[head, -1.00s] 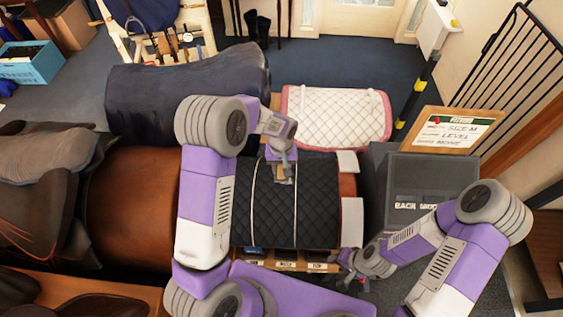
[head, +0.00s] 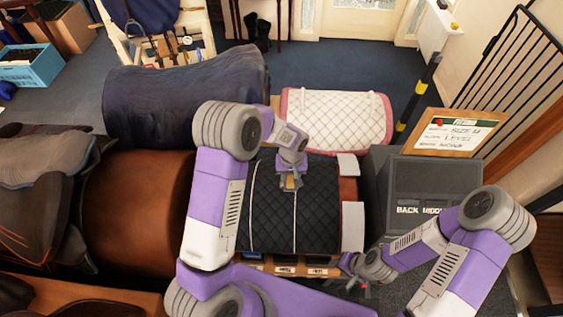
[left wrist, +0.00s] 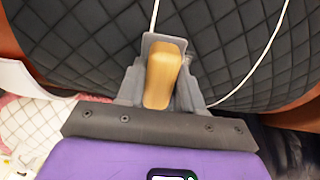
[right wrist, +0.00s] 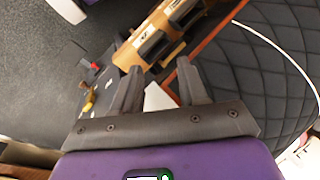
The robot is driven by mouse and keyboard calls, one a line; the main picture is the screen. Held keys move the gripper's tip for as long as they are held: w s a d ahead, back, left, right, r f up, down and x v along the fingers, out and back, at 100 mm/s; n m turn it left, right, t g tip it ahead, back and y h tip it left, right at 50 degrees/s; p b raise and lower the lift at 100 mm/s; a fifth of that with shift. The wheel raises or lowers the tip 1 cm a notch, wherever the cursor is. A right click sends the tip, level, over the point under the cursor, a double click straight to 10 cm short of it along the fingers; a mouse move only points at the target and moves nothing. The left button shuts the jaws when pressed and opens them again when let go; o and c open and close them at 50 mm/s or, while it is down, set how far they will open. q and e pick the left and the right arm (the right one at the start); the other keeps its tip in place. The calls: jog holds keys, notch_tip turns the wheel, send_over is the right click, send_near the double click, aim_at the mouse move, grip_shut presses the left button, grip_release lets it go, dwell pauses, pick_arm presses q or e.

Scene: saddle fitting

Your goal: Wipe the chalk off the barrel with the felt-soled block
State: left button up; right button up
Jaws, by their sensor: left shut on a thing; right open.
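The barrel (head: 347,187) is brown and lies under a black quilted cover (head: 270,220). Two thin white lines (head: 252,215) run across the cover; I cannot tell whether they are chalk or trim. My left gripper (head: 290,182) is over the cover near the right-hand line and shut on the block. The block's pale wooden handle (left wrist: 160,78) shows between the fingers in the left wrist view; its felt sole is hidden. I cannot tell if it touches the cover. My right gripper (right wrist: 155,78) is open and empty, low beside the barrel's near right end.
A wooden rack with labelled slots (right wrist: 165,35) sits below the barrel's near edge. White pieces (head: 352,225) lie at the barrel's right end. A dark box (head: 425,185) and a framed sign (head: 461,130) stand right. A white quilted pad (head: 335,118) and a dark blue-covered form (head: 185,95) lie behind.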

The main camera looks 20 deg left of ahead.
pick_arm(q)
jog(key=a, duration=0.1)
jog(key=s+a, duration=0.1)
jog(key=a, duration=0.1)
jog(key=shift+s+a+f, duration=0.1)
jog(key=shift+a, duration=0.05)
notch_tip(320, 180, up, 8)
jog(key=p, duration=0.4)
pick_arm(e)
jog(key=r, duration=0.4)
jog(key=shift+s+a+r, duration=0.1)
jog(key=shift+s+a, duration=0.1)
jog(key=shift+s, duration=0.15)
